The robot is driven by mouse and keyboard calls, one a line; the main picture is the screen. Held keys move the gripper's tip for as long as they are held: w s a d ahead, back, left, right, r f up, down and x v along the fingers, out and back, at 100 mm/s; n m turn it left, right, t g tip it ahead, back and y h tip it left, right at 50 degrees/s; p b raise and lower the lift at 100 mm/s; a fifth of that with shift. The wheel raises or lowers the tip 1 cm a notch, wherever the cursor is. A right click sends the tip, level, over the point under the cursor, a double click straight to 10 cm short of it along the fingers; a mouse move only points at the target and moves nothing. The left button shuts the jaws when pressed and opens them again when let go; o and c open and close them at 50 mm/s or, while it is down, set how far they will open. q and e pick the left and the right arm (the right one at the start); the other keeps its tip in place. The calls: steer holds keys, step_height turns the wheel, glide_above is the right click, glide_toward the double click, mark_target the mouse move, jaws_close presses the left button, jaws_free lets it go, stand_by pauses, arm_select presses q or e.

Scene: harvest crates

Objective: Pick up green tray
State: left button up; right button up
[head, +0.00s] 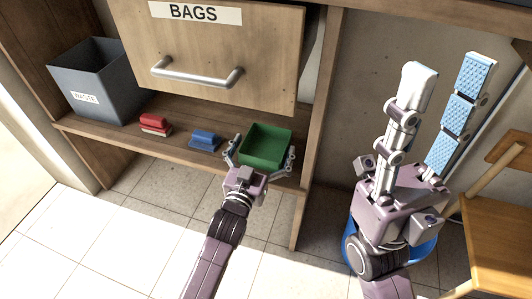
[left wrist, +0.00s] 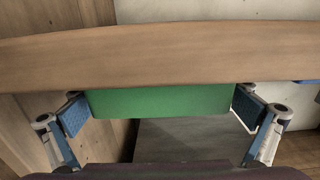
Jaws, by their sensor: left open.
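The green tray (head: 266,158) is an open box on the right end of the low wooden shelf, under the drawer. My left gripper (head: 262,157) is open at the tray's front, with one finger near each side. In the left wrist view the tray's green wall (left wrist: 160,101) spans between the open fingers (left wrist: 162,112); I cannot tell whether the pads touch it. A wooden board hides the tray's upper part there. My right gripper (head: 442,80) is raised at the right, its two long fingers spread and nothing visible between them.
A blue item (head: 205,140) and a red item (head: 154,124) lie on the shelf left of the tray. A grey waste bin (head: 90,85) stands at the shelf's left end. The BAGS drawer (head: 205,55) hangs above. A wooden chair (head: 500,220) is at the right.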

arm_select(q)
steer(key=shift+w+d, duration=0.2)
steer(key=shift+w, duration=0.3)
steer(key=shift+r, duration=0.1)
steer(key=c, duration=1.1)
